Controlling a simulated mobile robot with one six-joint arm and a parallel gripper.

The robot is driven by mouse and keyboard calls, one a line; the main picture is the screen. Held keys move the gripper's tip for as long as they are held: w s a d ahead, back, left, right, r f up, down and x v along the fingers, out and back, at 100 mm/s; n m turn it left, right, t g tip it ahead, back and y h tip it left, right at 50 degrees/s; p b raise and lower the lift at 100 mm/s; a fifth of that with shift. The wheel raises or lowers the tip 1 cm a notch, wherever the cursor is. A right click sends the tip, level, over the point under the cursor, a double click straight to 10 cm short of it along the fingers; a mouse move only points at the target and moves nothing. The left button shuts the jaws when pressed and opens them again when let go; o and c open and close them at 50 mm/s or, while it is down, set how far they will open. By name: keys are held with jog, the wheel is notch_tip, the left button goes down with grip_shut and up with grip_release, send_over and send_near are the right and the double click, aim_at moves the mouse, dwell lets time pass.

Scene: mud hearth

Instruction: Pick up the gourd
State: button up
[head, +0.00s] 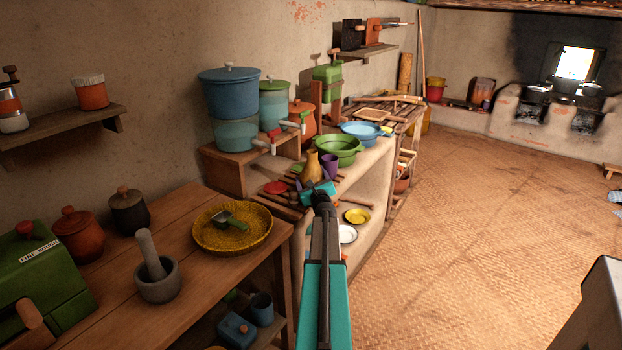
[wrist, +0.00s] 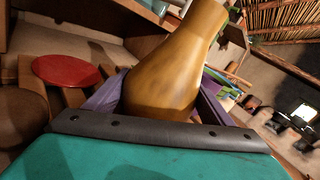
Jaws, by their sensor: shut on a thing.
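The gourd (head: 312,168) is a yellow-brown bottle shape with a narrow neck, at the slatted rack beside the green basin in the head view. In the wrist view the gourd (wrist: 172,70) fills the middle, its neck leaning up to the right. My gripper (head: 315,182) is shut on the gourd's rounded lower body. In the wrist view the purple fingers of my gripper (wrist: 163,88) lie on either side of it. The gourd's base is hidden behind my gripper, so I cannot tell whether it touches the rack.
A green basin (head: 339,150) and a blue basin (head: 366,134) stand just behind the gourd. A red lid (wrist: 67,70) lies to its left. A blue water filter (head: 229,105) stands on a raised shelf. A woven tray (head: 232,240) is on the near table.

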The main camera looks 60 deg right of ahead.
aim_at(311, 169)
jog(key=shift+r, duration=0.3)
jog(key=shift+r, duration=1.4)
jog(key=shift+s+a+r, duration=0.1)
jog(key=shift+r, duration=0.1)
jog(key=s+d+r+v, duration=0.1)
jog(key=v, duration=1.4)
jog(key=shift+s+r, duration=0.2)
jog(key=shift+s, duration=0.05)
jog(key=shift+s+a+b, duration=0.1)
jog(key=shift+a+b, duration=0.05)
jog(key=shift+b, duration=0.15)
dwell(0.3)
